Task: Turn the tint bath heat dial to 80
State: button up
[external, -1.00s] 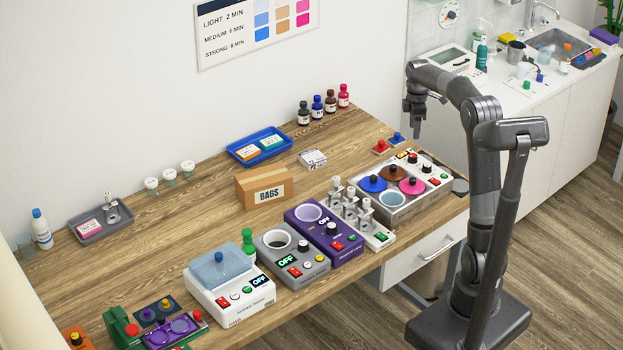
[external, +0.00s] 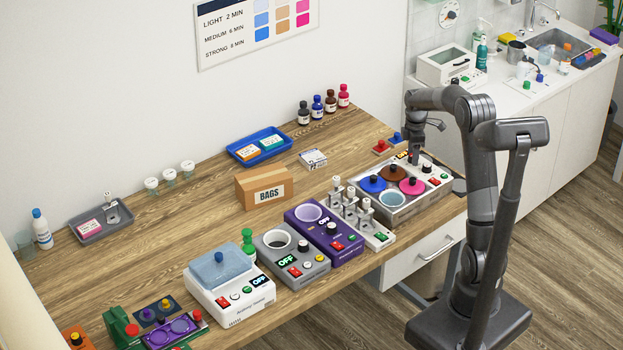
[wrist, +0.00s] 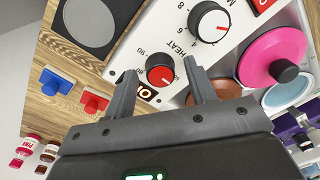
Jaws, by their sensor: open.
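The tint bath (external: 384,213) stands at the right end of the wooden table, a metal-and-white unit with coloured round lids. In the wrist view its heat dial (wrist: 160,75) has a red face and dark rim beside the word HEAT, with a 90 mark near it. The pointer's reading is too small to tell. My gripper (external: 415,160) is low over the back of the bath. In the wrist view my gripper (wrist: 160,67) is open, its two fingertips on either side of the heat dial. I cannot tell whether they touch it.
A second white dial (wrist: 208,22) sits beside the heat dial. A pink lid (wrist: 275,48) with a black knob is close on the right. Red (wrist: 93,102) and blue (wrist: 56,82) blocks lie on the table beside the bath.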

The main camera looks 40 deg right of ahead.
jog(key=shift+c, duration=0.3)
jog(key=c, duration=0.9)
jog(key=shift+m, duration=0.4)
jog(key=m, duration=0.8)
jog(key=shift+m, duration=0.3)
jog(key=m, duration=0.7)
jog(key=shift+t, duration=0.3)
jog(key=m, duration=0.6)
jog(key=shift+m, duration=0.3)
